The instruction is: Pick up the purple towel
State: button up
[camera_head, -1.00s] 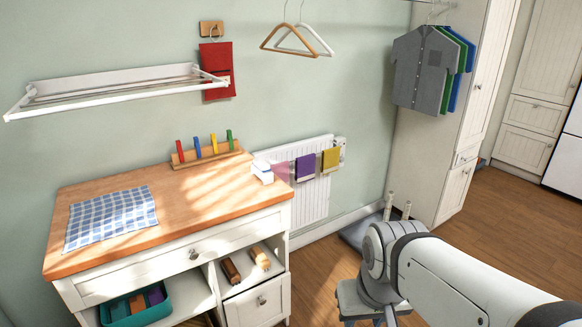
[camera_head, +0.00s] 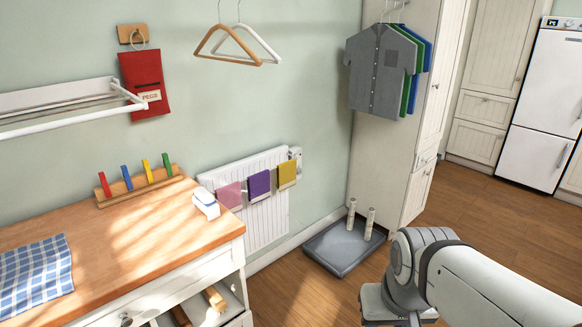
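The purple towel (camera_head: 260,185) hangs folded over a rail on the front of the white radiator (camera_head: 266,222), in the middle of the head view. A pink towel (camera_head: 230,195) hangs to its left and a yellow towel (camera_head: 287,174) to its right, with small gaps between. My arm shows at the lower right, apart from the radiator and nearer the camera. My gripper's fingertips cannot be made out, so its opening is not visible.
A wooden-topped cabinet (camera_head: 165,238) stands left of the radiator, with a white object (camera_head: 206,204) at its corner. A grey tray (camera_head: 335,252) with two upright pegs lies on the floor right of the radiator. A tall white cupboard (camera_head: 386,160) stands behind. Wooden floor (camera_head: 300,292) is clear in front.

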aim_at(259, 184)
jog(key=z, duration=0.3)
jog(key=i, duration=1.8)
jog(key=u, duration=0.8)
jog(key=i, duration=1.3)
jog(key=u, duration=0.95)
